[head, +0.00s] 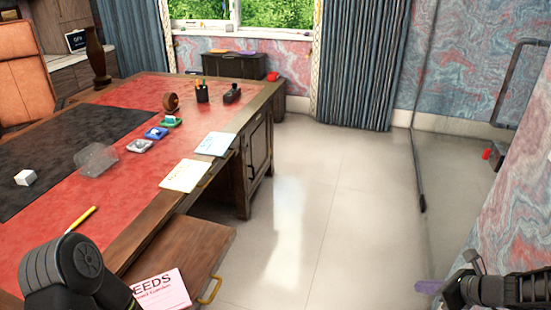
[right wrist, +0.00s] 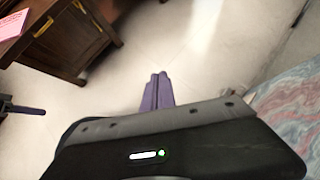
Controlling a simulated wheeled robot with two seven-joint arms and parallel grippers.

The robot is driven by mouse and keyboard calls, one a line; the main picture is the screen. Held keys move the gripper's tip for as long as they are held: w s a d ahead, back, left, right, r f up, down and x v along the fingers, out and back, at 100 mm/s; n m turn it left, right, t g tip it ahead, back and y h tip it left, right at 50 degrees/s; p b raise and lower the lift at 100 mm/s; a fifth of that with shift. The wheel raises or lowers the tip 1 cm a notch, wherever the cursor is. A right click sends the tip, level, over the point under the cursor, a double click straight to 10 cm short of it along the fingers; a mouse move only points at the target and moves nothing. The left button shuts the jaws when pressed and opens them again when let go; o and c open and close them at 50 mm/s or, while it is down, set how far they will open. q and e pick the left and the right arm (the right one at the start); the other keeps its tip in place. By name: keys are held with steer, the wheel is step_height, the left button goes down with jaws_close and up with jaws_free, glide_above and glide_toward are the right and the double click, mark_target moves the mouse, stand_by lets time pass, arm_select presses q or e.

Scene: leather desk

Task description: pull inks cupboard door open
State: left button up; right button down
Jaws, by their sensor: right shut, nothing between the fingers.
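A dark wood cupboard door (head: 258,147) is in the far end of the desk's right side, in the head view. It looks shut, and I see no readable "inks" label on it. My right gripper (head: 430,287) is at the lower right of the head view, over the floor and well apart from the desk. Its purple fingers are together and empty in the right wrist view (right wrist: 157,92). My left arm shows at the lower left of the head view. A purple finger, apparently of my left gripper (right wrist: 28,110), shows at the left edge of the right wrist view.
The red leather desk (head: 120,200) fills the left. Pale floor (head: 310,210) is clear between desk and right wall.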

steer(key=s+a+f+n+g, duration=0.3)
steer(key=s+a+f+n, duration=0.2)
steer(key=a+f+n, duration=0.4)
steer(key=s+a+f+n+g, duration=0.45)
steer(key=a+f, duration=0.35)
steer(key=a, duration=0.3)
steer(key=s+a+f+n, duration=0.3)
steer(key=s+a+n, duration=0.7)
steer(key=a+n, duration=0.4)
steer(key=shift+s+a+f+n, duration=0.2)
steer(key=shift+s+f+n, duration=0.15)
steer(key=shift+n, duration=0.1)
